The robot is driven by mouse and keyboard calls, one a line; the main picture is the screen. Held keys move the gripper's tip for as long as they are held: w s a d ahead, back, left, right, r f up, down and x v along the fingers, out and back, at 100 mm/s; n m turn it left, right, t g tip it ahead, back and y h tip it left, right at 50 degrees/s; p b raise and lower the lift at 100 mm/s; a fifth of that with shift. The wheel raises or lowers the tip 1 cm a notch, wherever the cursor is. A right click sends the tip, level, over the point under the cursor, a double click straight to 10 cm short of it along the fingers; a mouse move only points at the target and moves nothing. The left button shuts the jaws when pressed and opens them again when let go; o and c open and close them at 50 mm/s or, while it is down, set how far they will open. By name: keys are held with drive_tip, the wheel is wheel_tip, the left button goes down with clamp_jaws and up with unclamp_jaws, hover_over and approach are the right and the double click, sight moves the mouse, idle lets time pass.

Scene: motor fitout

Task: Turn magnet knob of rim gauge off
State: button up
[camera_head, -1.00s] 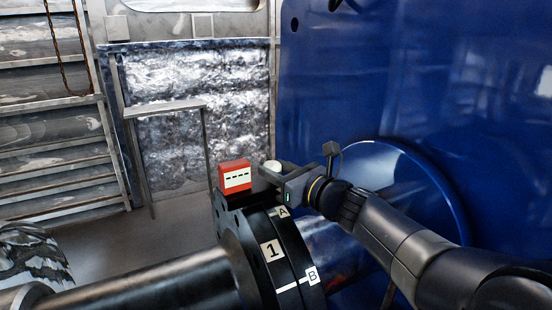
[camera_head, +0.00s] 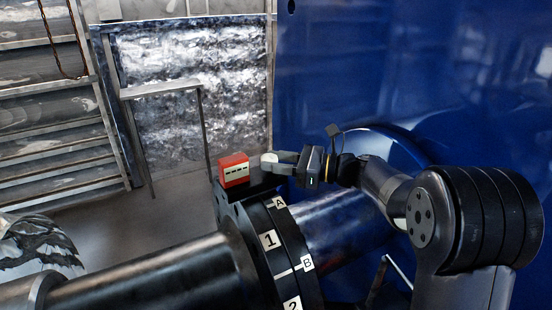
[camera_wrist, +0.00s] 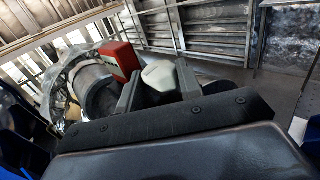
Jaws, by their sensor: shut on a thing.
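The rim gauge is a red box with a white label face (camera_head: 234,171), on top of the black coupling flange. It also shows in the wrist view (camera_wrist: 120,60). Its pale magnet knob (camera_head: 269,161) is just right of the red box. In the wrist view the whitish knob (camera_wrist: 159,76) sits between the two dark fingers. My gripper (camera_head: 274,164) reaches in from the right and is shut on the knob. The fingers hide part of the knob's sides, and its marking cannot be read.
The black coupling (camera_head: 284,240) bears labels 1, 2, A and B, with a metal shaft (camera_head: 150,265) running lower left. A blue housing (camera_head: 430,80) stands close on the right. A metal stand (camera_head: 160,90) and shelves are behind. The floor at left is open.

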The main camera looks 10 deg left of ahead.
idle(0.3)
drive_tip(key=o, duration=1)
drive_tip(key=d+b, duration=0.1)
drive_tip(key=d, duration=0.6)
drive_tip(key=s+d+b, duration=0.1)
drive_tip(key=d, duration=0.2)
drive_tip(key=shift+d+b, duration=0.35)
